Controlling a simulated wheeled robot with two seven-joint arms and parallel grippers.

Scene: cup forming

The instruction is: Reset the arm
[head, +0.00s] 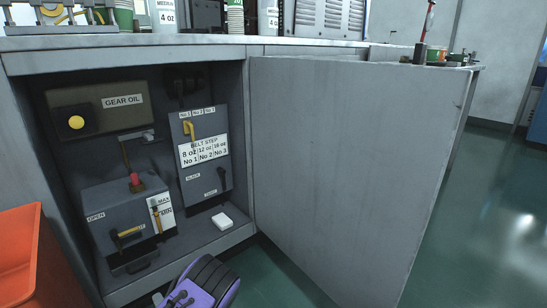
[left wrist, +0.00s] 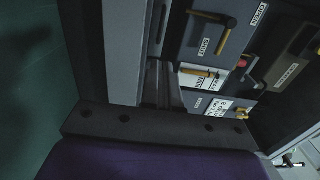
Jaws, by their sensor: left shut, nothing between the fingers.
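My left arm (head: 208,282), purple and black, shows at the bottom edge of the head view, in front of the open cabinet and low near the floor. In the left wrist view, my left gripper (left wrist: 160,85) is shut and empty, with its purple and dark grey housing filling the bottom. The cabinet's boxes and levers show beyond it, turned on their side. I cannot see it touching anything. My right gripper is in neither view.
The cabinet door (head: 345,160) stands wide open to the right. An orange bin (head: 22,255) stands left. Green floor (head: 480,220) is clear at right.

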